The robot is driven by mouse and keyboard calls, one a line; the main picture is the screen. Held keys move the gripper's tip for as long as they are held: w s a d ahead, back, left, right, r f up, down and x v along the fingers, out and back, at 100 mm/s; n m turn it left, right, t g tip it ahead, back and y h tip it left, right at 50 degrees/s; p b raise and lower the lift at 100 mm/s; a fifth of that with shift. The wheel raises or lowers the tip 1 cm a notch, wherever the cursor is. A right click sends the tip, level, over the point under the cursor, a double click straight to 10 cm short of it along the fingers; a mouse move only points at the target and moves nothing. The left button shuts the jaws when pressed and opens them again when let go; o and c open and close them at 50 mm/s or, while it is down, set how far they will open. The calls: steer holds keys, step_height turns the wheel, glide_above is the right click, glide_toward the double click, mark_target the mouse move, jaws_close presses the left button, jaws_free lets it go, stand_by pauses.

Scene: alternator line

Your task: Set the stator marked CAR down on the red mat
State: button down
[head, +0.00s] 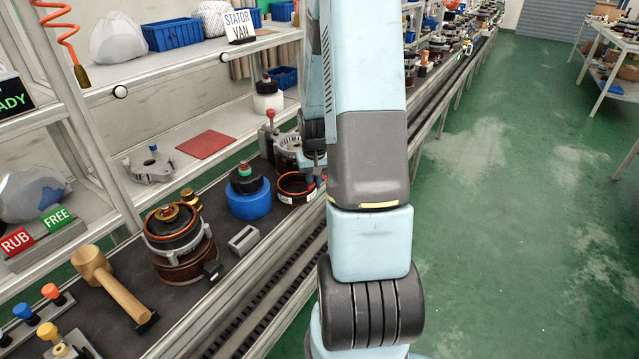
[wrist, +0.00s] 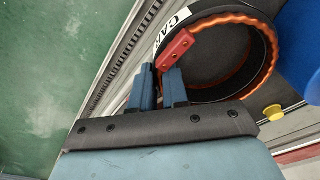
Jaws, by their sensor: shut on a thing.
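The stator marked CAR is a dark ring with an orange winding and a white label; it shows in the head view (head: 294,196) and large in the wrist view (wrist: 262,62). My gripper (wrist: 160,76) has its blue fingers at the stator's near rim, by a red tab, and is shut on it. In the head view my gripper (head: 318,168) is partly hidden by my arm. I cannot tell whether the stator touches the bench. The red mat (head: 206,145) lies bare on the pale shelf, left of and behind the stator.
A blue round block (head: 250,203) with a dark part on top stands just left of the stator. A pale metal housing (head: 150,167) sits left of the mat. A larger wound assembly (head: 178,250), a mallet (head: 112,283) and a grey block (head: 244,240) stand nearer on the bench.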

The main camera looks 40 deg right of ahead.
steer(key=shift+w+a, duration=0.25)
steer(key=shift+w, duration=0.3)
steer(key=shift+w+a, duration=0.2)
steer(key=shift+w, duration=0.35)
steer(key=shift+w+f, duration=0.1)
steer(key=shift+w, duration=0.1)
steer(key=shift+f, duration=0.15)
steer(key=shift+f, duration=0.1)
steer(key=c, duration=1.1)
jaws_free()
